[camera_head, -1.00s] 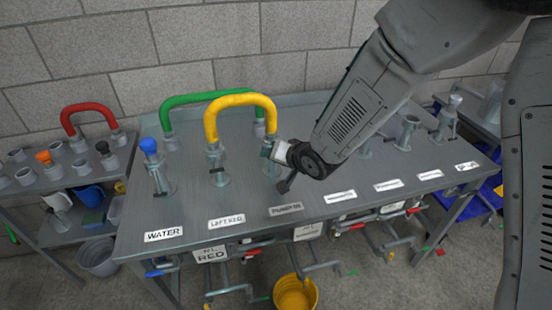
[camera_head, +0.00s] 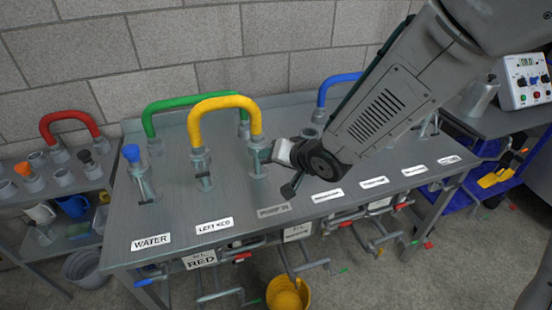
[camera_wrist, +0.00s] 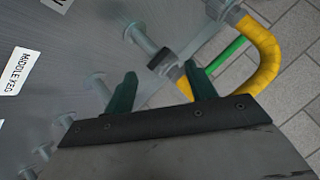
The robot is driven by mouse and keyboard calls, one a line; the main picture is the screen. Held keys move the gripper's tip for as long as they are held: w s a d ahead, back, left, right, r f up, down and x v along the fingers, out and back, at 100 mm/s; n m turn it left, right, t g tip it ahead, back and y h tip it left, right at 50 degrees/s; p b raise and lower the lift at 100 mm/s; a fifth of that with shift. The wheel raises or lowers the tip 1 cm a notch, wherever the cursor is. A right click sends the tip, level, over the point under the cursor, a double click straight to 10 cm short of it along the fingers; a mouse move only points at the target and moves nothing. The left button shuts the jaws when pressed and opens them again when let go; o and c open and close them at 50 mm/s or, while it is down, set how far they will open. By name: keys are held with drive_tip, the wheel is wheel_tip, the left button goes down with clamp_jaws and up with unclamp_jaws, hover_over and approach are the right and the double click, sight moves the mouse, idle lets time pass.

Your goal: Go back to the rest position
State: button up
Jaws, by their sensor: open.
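My gripper (camera_head: 268,152) is at the end of my arm, above the steel bench (camera_head: 180,205), close to the right end of the yellow hose (camera_head: 225,101). In the wrist view its two dark green fingers (camera_wrist: 160,90) stand apart with nothing held between them. The yellow hose (camera_wrist: 265,55) lies beyond the fingers there. In the head view it arches between two ports behind the "LEFT KEG" and "PUMP IN" labels. A green hose (camera_head: 160,107) runs behind it. My arm hides part of the bench's right half.
A blue-capped port (camera_head: 131,153) stands behind the "WATER" label. A blue hose (camera_head: 328,88) is behind my arm. A red hose (camera_head: 70,118) is on the left rack. A control box (camera_head: 525,82) stands at right. A yellow bucket (camera_head: 288,293) is on the floor below.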

drive_tip(key=s+d+f+n+g+h, duration=0.2)
drive_tip(key=s+d+f+h, duration=0.1)
drive_tip(key=d+f, duration=0.15)
drive_tip(key=s+d+r+g+h, duration=0.1)
drive_tip(key=s+d+r+h, duration=0.15)
drive_tip(key=d, duration=0.35)
drive_tip(key=s+d+r+g+h, duration=0.1)
drive_tip(key=s+d+r+g, duration=0.1)
drive_tip(key=s+d, duration=0.3)
drive_tip(key=s+d+r+m+g, duration=0.1)
drive_tip(key=s+d+r+m, duration=0.1)
drive_tip(key=s+d+r, duration=1.2)
drive_tip(key=shift+s+d+r, duration=0.2)
drive_tip(key=shift+s+r, duration=0.2)
drive_tip(key=shift+s, duration=0.95)
